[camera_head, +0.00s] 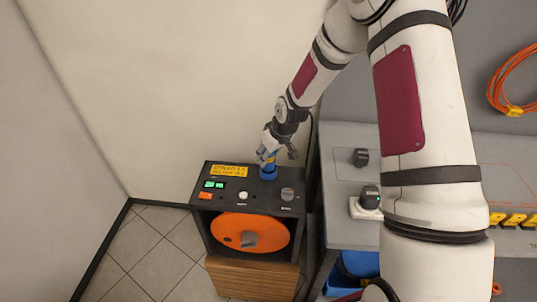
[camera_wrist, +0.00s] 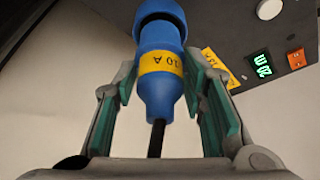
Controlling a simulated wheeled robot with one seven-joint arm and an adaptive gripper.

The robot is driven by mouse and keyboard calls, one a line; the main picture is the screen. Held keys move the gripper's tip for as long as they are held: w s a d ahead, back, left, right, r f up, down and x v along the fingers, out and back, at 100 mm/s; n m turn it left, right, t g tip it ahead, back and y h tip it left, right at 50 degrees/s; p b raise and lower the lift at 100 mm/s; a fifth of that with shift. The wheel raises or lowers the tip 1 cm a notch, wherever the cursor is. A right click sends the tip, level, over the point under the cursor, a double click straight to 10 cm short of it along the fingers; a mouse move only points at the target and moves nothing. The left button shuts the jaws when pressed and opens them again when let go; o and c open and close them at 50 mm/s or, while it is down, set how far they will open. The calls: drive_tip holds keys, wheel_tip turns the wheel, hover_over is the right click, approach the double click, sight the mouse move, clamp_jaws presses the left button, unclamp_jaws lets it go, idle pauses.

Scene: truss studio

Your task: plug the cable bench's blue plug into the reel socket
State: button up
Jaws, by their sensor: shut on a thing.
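The blue plug (camera_wrist: 160,82) has a yellow label reading 10 A and a black cable at its rear. My gripper (camera_wrist: 160,100) is shut on it, with green-padded fingers on both sides. In the head view my gripper (camera_head: 268,154) points down at the top of the black reel box (camera_head: 230,195), at its back right. The blue reel socket (camera_head: 268,173) is directly beneath the gripper. In the wrist view the plug's front end meets a wider blue ring (camera_wrist: 158,12), in line with it. How deep the plug sits in it cannot be told.
The reel box has a green display (camera_head: 214,184), an orange switch (camera_head: 205,196), knobs and an orange reel (camera_head: 248,232). It stands on a wooden cabinet (camera_head: 250,278) near the wall. A grey bench (camera_head: 345,215) to the right holds black plugs and a white socket (camera_head: 364,209).

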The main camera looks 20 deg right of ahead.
drive_tip(key=shift+f+b, duration=0.5)
drive_tip(key=shift+f, duration=0.95)
idle(0.5)
drive_tip(key=o, duration=1.3)
drive_tip(key=shift+o, duration=0.2)
drive_tip(key=o, duration=0.6)
drive_tip(key=shift+c, duration=0.2)
drive_tip(key=shift+r, duration=0.15)
drive_tip(key=shift+r+p, duration=1.5)
drive_tip(key=shift+r, duration=2.9)
